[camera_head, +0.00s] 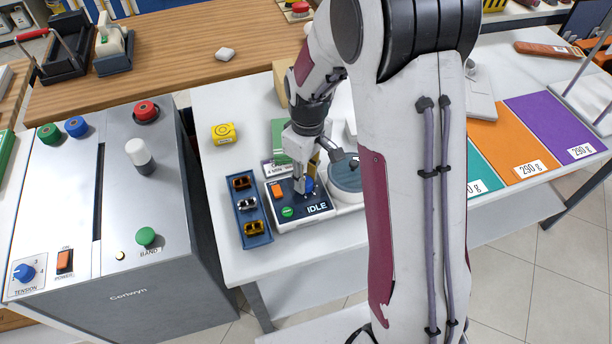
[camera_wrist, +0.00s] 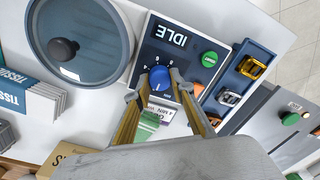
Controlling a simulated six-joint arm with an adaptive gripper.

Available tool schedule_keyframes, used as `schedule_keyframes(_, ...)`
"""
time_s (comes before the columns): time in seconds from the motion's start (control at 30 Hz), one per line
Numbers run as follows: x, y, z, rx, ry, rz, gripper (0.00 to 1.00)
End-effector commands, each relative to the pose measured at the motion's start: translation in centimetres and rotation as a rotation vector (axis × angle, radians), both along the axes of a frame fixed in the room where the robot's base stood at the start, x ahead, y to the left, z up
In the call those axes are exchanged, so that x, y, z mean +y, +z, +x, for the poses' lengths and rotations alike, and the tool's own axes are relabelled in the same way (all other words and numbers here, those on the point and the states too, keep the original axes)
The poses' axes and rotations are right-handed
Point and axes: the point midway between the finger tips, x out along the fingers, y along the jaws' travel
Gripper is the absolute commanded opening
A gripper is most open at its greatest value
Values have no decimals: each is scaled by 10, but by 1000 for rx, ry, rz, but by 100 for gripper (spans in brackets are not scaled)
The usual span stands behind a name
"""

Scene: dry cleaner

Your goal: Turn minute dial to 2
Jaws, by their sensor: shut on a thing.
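The blue minute dial (camera_wrist: 160,78) stands on a small dark-faced control box (camera_wrist: 150,50) with white markings around it. My gripper (camera_wrist: 157,86) is shut on the dial, one finger on each side, reaching in from the bottom of the wrist view. In the head view the dial (camera_head: 309,184) shows only partly beside my gripper (camera_head: 304,187), which points down onto the box. The display (camera_head: 317,208) reads IDLE. A green button (camera_wrist: 209,59) and an orange switch (camera_head: 277,190) are on the same face. I cannot tell which number the dial points to.
A round lidded pot (camera_wrist: 75,70) stands close beside the box. A blue tray (camera_head: 244,193) of buckles lies on its other side. A small sign (camera_wrist: 157,112) and a tissue stack (camera_wrist: 35,103) are nearby. A large grey machine (camera_head: 120,240) stands at the left.

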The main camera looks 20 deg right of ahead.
Motion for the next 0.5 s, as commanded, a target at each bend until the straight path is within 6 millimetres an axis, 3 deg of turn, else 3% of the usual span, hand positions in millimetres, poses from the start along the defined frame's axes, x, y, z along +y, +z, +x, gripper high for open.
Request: schedule_keyframes(0.5,-1,0,-1,2,-210,-1,2)
